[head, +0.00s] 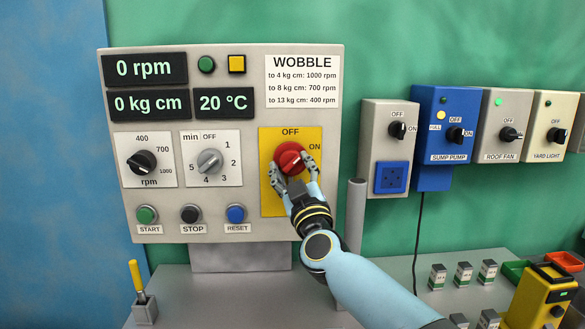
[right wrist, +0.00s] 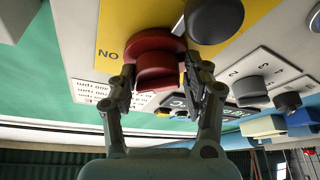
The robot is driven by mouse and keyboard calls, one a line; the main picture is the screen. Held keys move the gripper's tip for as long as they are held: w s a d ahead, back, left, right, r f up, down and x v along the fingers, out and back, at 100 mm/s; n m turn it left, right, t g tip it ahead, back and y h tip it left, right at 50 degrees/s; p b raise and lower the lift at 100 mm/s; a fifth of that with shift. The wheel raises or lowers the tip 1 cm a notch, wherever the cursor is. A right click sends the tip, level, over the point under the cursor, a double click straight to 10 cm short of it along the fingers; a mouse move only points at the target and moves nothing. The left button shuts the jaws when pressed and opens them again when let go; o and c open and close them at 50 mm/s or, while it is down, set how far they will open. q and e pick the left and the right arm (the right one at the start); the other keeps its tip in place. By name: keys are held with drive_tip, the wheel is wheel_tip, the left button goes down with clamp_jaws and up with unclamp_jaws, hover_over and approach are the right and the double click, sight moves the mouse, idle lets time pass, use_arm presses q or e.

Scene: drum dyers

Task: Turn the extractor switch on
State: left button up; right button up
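The red rotary switch (head: 291,158) sits on a yellow plate (head: 270,200) marked OFF at the top and ON at the right. It is on the right of the grey control panel (head: 255,105). My right gripper (head: 294,173) is at the switch, with one finger on either side of it. In the right wrist view, the red knob (right wrist: 157,62) is between the spread fingertips (right wrist: 163,92). A gap shows beside the knob's grip; I cannot tell whether either finger touches it. The exact pointing of the knob is partly hidden. My left gripper is not in view.
The panel also has an rpm knob (head: 142,162), a minutes knob (head: 209,161) and START, STOP and RESET buttons (head: 190,214). Wall switch boxes, including SUMP PUMP (head: 446,150), are at the right. A grey post (head: 355,215) stands close beside my right arm.

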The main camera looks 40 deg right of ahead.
drive_tip(key=shift+d+r, duration=0.1)
drive_tip(key=shift+r, duration=0.1)
drive_tip(key=c, duration=0.5)
drive_tip(key=shift+r+m+h, duration=0.1)
drive_tip(key=shift+m+h, duration=0.2)
drive_tip(key=shift+m, duration=0.4)
drive_tip(key=m+h, duration=0.1)
drive_tip(key=m, duration=0.1)
drive_tip(key=m+h+p, duration=0.1)
drive_tip(key=m, duration=0.2)
drive_tip(key=shift+w+g+h, duration=0.1)
drive_tip(key=shift+g+h, duration=0.3)
drive_tip(key=shift+a+m+g+h+p, duration=0.25)
drive_tip(key=shift+m+g+h, duration=0.35)
drive_tip(key=shift+m, duration=0.9)
drive_tip(key=shift+m+g+h+p, duration=0.35)
drive_tip(key=shift+m+h, duration=0.35)
drive_tip(key=shift+m, duration=1.1)
